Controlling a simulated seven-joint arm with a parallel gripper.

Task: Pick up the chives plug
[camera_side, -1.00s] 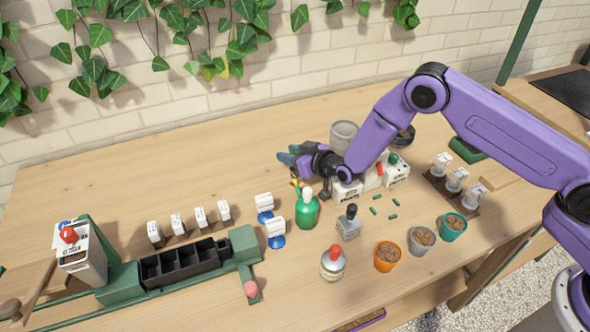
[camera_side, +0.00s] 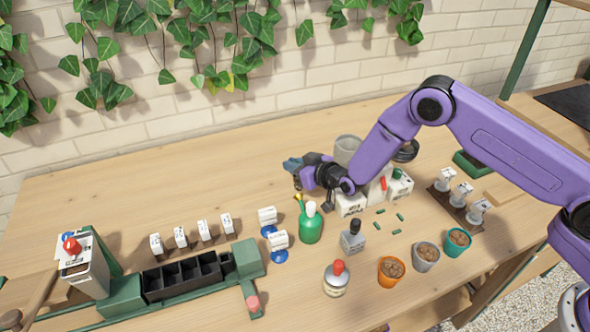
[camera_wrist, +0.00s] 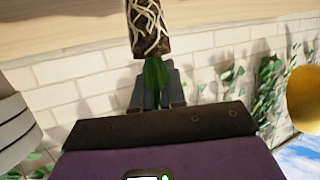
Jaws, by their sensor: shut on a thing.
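In the wrist view, a plug (camera_wrist: 148,30) of dark soil laced with pale roots hangs beyond my fingertips, above the tabletop edge of the picture. Its green stem (camera_wrist: 155,75) is between the two grey fingers of my gripper (camera_wrist: 157,88), which is shut on it. No label shows that would confirm it as chives. In the side view my gripper (camera_side: 307,177) is behind the green bottle (camera_side: 311,226), above the table. The plug cannot be made out there.
White labelled boxes (camera_side: 350,203) stand just right of my gripper. A grey cylinder (camera_side: 347,150) is behind it. Three pots, one of them orange (camera_side: 391,270), stand at front right. A dark tray (camera_side: 182,273) lies at left. The back left table is clear.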

